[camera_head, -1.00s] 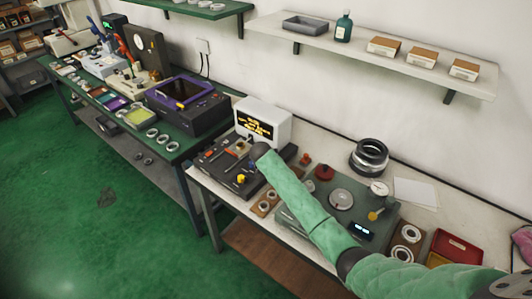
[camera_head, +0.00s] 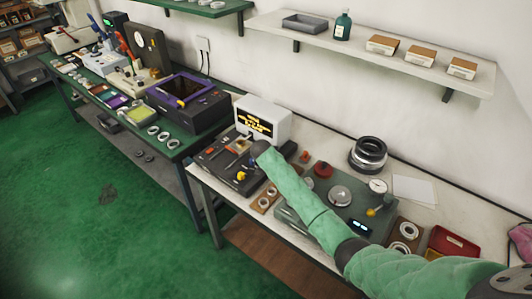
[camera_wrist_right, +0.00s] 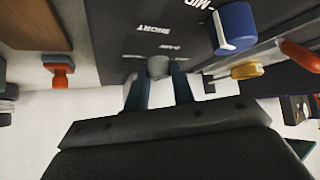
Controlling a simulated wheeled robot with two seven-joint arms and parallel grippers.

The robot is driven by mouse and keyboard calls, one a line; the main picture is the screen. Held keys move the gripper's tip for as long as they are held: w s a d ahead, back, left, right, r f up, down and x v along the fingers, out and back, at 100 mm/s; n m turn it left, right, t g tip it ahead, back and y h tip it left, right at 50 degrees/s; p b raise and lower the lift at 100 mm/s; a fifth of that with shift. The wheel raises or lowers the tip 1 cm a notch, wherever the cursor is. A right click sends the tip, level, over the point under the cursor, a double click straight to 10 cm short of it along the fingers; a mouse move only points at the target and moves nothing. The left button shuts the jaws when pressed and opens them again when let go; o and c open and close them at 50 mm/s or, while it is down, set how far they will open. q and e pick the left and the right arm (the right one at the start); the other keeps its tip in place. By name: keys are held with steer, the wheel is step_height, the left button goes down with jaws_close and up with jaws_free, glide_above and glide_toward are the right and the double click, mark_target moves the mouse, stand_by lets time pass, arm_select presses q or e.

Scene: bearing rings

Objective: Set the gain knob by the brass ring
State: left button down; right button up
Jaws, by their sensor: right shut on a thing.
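In the right wrist view my right gripper (camera_wrist_right: 160,80) is shut on a small grey knob (camera_wrist_right: 159,66) on a dark panel with white lettering. The word SHORT shows beside it; I cannot read a gain label. A blue knob (camera_wrist_right: 235,27) with a white pointer line stands to the right. In the head view the dark control panel (camera_head: 219,168) lies before a white display box (camera_head: 277,121) with amber text, too small to read. My right forearm (camera_head: 300,194) hides the gripper there. I cannot single out a brass ring among the rings. My left gripper is out of view.
A grey-green device (camera_head: 330,217) with a gauge lies right of the panel. Rings sit on a wooden holder (camera_head: 397,244) beside a red tray (camera_head: 452,243). Dark rings (camera_head: 368,152) are stacked behind.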

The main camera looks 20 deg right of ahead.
steer(key=n+y, duration=0.2)
steer(key=shift+d+n+t, duration=0.3)
steer(key=shift+n, duration=0.1)
steer(key=shift+d+n+y, duration=0.15)
steer(key=shift+n+y, duration=0.65)
steer(key=shift+n, duration=0.1)
steer(key=shift+n+y+b, duration=0.55)
steer(key=shift+n+y, duration=0.05)
steer(key=shift+n, duration=0.2)
steer(key=shift+d+f+n+y+b, duration=0.1)
steer(key=shift+n+y+b, duration=0.4)
steer(key=shift+n+b, duration=0.15)
steer(key=n+g+y+b, duration=0.1)
steer(key=n+b, duration=0.1)
steer(key=b, duration=0.1)
steer(key=shift+n+y, duration=0.25)
steer(key=shift+y, duration=0.15)
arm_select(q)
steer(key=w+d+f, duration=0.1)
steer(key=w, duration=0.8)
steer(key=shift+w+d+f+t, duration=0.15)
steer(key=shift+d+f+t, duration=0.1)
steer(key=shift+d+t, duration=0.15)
arm_select(e)
steer(key=o, duration=1)
